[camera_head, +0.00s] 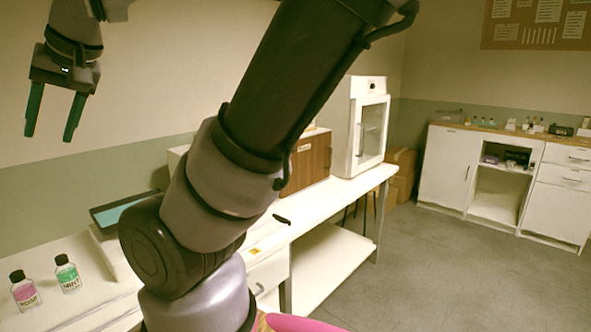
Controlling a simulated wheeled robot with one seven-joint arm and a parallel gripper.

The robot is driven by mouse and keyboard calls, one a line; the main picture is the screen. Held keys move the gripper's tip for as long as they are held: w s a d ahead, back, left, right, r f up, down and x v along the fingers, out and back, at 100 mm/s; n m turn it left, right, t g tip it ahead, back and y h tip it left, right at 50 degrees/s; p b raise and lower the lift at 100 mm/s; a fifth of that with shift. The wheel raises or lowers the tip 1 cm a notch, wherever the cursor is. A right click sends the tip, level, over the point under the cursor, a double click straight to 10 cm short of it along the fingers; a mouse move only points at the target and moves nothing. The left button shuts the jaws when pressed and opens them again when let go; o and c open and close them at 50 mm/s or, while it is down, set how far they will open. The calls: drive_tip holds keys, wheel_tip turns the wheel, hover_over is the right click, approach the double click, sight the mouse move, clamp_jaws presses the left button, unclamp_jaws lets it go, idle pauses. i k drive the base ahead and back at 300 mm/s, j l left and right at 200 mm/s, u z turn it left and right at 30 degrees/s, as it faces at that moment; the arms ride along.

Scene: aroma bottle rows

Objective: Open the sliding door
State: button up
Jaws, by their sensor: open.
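My gripper (49,136) is at the upper left, with its two green fingers spread apart and pointing down. It is empty, in front of the wall and above the bench. A wooden-fronted box (308,162) stands on the bench, partly hidden behind my arm. A white cabinet (368,128) with a glass front and a handle stands to its right, at the bench's far end. I cannot tell which of these has the sliding door. My gripper is far to the left of both and touches neither.
Two labelled bottles, one pink (25,291) and one green (67,274), stand on the white bench (345,192) at lower left. A flat device with a teal top (128,211) lies behind them. White cupboards (445,170) line the far right. The grey floor (430,270) between is clear.

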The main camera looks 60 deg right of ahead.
sight(312, 161)
drive_tip(key=z, duration=2.2)
drive_tip(key=i+l, duration=0.15)
drive_tip(key=i, duration=0.35)
drive_tip(key=i+l, duration=0.2)
drive_tip(key=i, duration=0.35)
drive_tip(key=z, duration=0.05)
